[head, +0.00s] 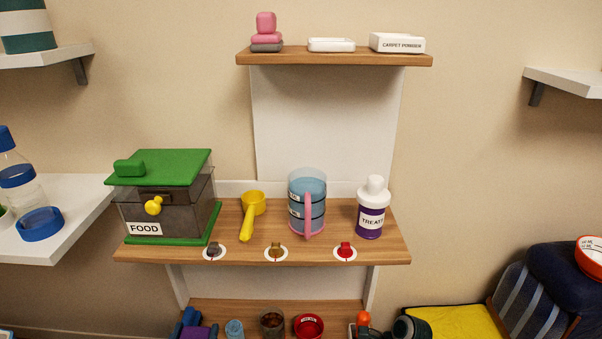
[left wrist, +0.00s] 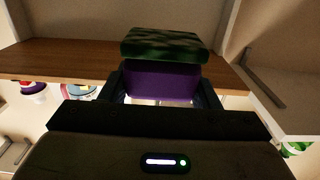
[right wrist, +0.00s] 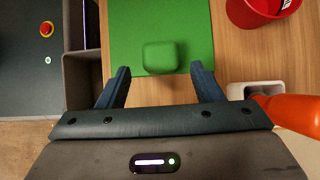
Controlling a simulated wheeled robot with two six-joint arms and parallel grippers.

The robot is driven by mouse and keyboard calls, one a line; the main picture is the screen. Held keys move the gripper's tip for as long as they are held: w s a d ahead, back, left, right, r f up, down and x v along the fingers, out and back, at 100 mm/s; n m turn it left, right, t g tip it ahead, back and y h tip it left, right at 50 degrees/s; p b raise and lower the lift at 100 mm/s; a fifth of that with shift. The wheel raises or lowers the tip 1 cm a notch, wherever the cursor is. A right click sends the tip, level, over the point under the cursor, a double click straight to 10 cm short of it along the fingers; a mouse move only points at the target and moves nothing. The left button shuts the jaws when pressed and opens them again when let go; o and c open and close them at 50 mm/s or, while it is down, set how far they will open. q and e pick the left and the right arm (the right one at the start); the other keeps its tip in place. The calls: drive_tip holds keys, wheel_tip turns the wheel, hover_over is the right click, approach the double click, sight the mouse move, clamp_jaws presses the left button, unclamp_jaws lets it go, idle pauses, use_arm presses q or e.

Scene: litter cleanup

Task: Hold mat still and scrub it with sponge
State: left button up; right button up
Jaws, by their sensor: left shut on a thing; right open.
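My left gripper (head: 196,322) is at the bottom left of the head view, shut on a purple sponge with a dark green top. The sponge (left wrist: 160,82) fills the middle of the left wrist view, between the fingers. The green mat (right wrist: 123,35) lies flat on a wooden surface in the right wrist view. A raised green block (right wrist: 160,57) stands on it. My right gripper (right wrist: 160,69) is open, its fingers apart on either side of the block. I cannot tell whether they touch the mat. The mat cannot be made out in the head view.
A red container (right wrist: 258,10) and an orange item (right wrist: 290,113) are right of the mat.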

use_arm(q)
wheel_tip(320, 180, down, 3)
drive_tip(key=shift+f+b, duration=0.2)
drive_tip(key=shift+b, duration=0.95)
use_arm(e)
drive_tip(key=x, duration=0.2)
drive_tip(key=shift+f, duration=0.3)
drive_tip(key=shift+a+f, duration=0.1)
drive_tip(key=shift+a, duration=0.15)
use_arm(q)
drive_tip(key=shift+r+p, duration=0.4)
drive_tip(key=shift+p, duration=0.05)
use_arm(e)
drive_tip(key=shift+x, duration=0.85)
use_arm(q)
drive_tip(key=shift+r, duration=0.1)
use_arm(e)
drive_tip(key=shift+x, duration=0.9)
clamp_jaws()
use_arm(q)
drive_tip(key=shift+r, duration=0.1)
